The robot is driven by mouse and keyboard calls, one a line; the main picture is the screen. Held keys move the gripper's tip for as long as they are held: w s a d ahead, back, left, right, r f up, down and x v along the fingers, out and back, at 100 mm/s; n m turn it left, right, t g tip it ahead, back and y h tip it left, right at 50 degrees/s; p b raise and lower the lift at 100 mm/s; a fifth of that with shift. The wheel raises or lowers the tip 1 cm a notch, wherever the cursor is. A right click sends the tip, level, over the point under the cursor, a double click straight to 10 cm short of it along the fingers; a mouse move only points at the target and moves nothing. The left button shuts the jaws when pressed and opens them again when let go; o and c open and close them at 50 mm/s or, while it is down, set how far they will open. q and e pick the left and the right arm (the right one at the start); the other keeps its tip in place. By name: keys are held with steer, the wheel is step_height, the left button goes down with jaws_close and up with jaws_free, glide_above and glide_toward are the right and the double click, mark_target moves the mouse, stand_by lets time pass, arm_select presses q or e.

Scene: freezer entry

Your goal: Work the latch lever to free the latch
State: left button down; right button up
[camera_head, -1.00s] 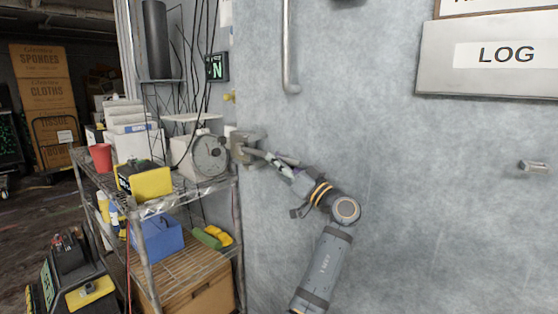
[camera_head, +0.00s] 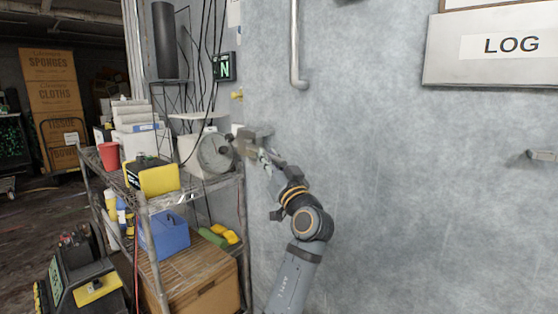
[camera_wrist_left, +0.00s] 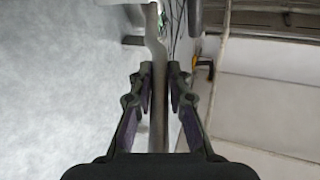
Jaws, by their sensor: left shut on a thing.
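The grey metal latch (camera_head: 254,136) is at the left edge of the grey insulated wall panel in the head view. Its lever (camera_wrist_left: 158,84) shows in the left wrist view as a slim grey bar running lengthwise between the fingers. My left gripper (camera_head: 267,157) is at the lever, just right of and below the latch body. In the left wrist view its two dark fingers (camera_wrist_left: 159,85) are shut around the bar, one on each side. The far end of the lever and the catch inside the latch cannot be made out. My right gripper is not in view.
A wire shelf unit (camera_head: 146,219) stands close left of the latch, with a round-dial scale (camera_head: 214,153), a yellow box (camera_head: 158,180) and a blue bin (camera_head: 166,237). A vertical pipe handle (camera_head: 295,45) is above.

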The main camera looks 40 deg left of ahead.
arm_select(q)
steer(key=shift+s+a+r+t, duration=0.1)
steer(key=shift+s+a+t, duration=0.1)
steer(key=shift+s+t, duration=0.2)
